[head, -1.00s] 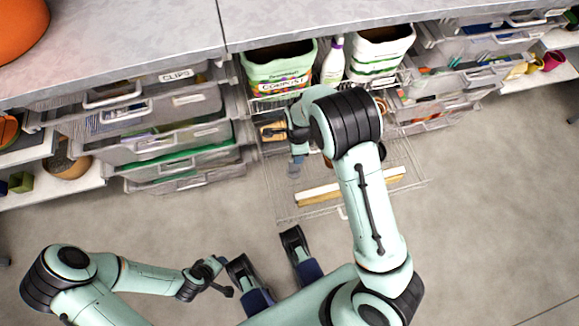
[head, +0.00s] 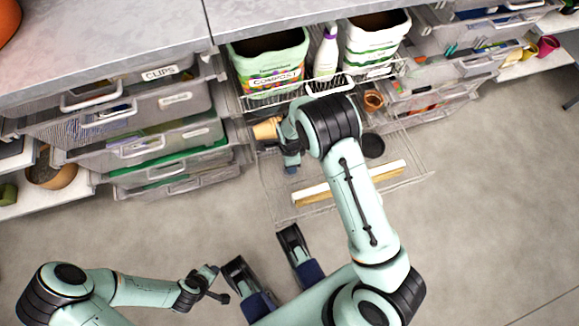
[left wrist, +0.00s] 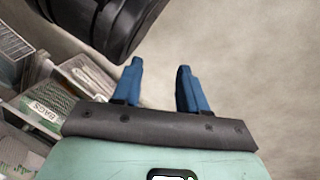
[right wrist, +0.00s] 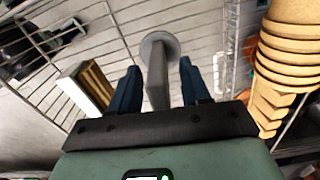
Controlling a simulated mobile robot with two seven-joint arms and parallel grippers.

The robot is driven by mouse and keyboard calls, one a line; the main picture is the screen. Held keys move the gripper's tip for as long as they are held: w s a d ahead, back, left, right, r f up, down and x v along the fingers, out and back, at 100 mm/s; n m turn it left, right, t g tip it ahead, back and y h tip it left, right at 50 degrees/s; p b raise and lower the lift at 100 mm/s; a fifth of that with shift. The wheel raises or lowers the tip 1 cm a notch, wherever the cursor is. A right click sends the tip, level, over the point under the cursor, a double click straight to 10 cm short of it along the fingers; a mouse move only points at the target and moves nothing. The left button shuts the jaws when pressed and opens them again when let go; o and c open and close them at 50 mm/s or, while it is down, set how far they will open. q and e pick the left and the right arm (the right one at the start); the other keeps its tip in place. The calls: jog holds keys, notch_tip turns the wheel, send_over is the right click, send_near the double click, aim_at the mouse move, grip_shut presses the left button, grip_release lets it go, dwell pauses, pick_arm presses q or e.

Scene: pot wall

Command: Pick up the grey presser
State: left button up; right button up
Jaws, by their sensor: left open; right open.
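The grey presser (right wrist: 157,80) shows in the right wrist view as a flat round disc with a straight bar. Its bar stands between the two fingers of my right gripper (right wrist: 160,88), which is open around it. I cannot tell whether the fingers touch it. In the head view my right gripper (head: 291,165) is low over the wire rack, and the presser is not clearly visible there. My left gripper (left wrist: 160,84) is open and empty over the floor in the left wrist view, away from the rack.
The pulled-out wire rack (head: 285,218) holds a white-and-wood brush-like block (head: 350,184), stacked tan pots (head: 266,129) close by my right gripper, and a dark disc (head: 373,146). Drawers (head: 150,148) flank the left.

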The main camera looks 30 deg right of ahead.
grip_shut()
jog(key=shift+r, duration=0.15)
